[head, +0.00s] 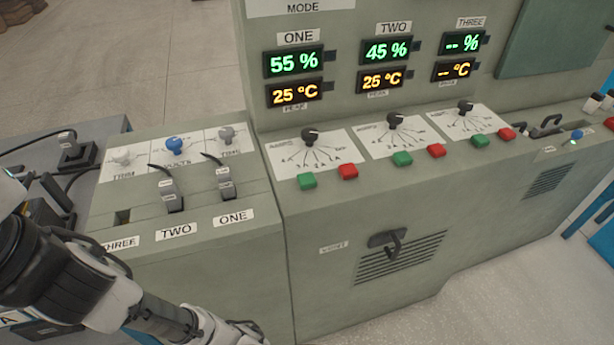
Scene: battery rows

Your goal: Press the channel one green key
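The channel one green key (307,181) sits on the sloped ledge of the grey-green console, left of a red key (348,171). It lies below a white dial plate with a black knob (310,137). Above that, the display labelled ONE (294,62) reads 55 % in green, with 25 °C in orange below it. Nothing covers the green key. My arm crosses the lower left corner and runs out at the bottom edge; the fingers of my gripper do not show.
Channels TWO and THREE have their own green keys (402,159) (480,141) and red keys (436,151) (507,134). A lower left panel (130,280) has slots, cabled plugs (168,190) and small knobs. A black handle (388,240) sticks out of the front. Floor lies open at lower right.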

